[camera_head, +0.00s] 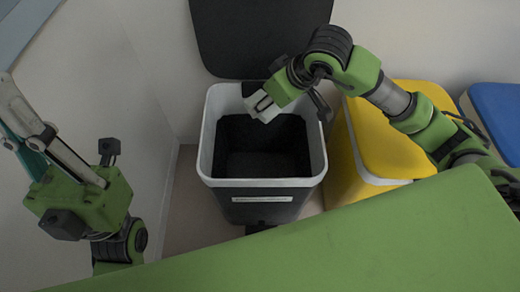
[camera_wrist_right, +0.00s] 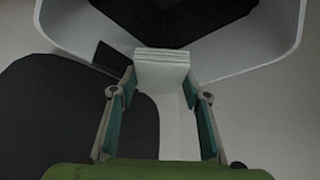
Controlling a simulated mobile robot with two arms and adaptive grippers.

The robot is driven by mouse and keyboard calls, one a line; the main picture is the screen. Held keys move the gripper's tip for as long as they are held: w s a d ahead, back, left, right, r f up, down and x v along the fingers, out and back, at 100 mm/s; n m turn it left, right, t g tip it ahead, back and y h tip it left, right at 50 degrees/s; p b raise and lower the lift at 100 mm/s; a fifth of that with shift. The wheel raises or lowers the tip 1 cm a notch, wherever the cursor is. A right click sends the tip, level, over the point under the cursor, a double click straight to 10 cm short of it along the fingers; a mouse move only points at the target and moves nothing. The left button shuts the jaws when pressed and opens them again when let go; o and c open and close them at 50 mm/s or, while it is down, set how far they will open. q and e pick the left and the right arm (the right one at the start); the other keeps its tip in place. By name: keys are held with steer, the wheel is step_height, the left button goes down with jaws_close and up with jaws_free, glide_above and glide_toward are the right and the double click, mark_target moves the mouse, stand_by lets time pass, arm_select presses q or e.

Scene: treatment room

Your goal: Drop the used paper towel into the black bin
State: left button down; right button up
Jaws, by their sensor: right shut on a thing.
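The black bin (camera_head: 262,206) has a white rim and stands open, its black lid (camera_head: 258,40) raised behind it. My right gripper (camera_head: 264,104) is over the bin's back rim and inner edge. It is shut on the used paper towel (camera_wrist_right: 162,68), a white folded piece between its fingertips. The towel shows only in small part in the head view, as the gripper covers it. In the right wrist view the bin's dark inside lies beyond the towel. My left gripper (camera_head: 22,128) is away at the left; its opening is unclear.
A yellow bin (camera_head: 385,145) stands close to the right of the black bin, under my right arm. A blue-lidded bin (camera_head: 500,115) is at the far right. A wall is behind and at left. A green surface (camera_head: 330,245) fills the foreground.

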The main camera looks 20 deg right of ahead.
steer(key=o, duration=1.2)
steer(key=shift+o, duration=0.2)
steer(key=v, duration=1.2)
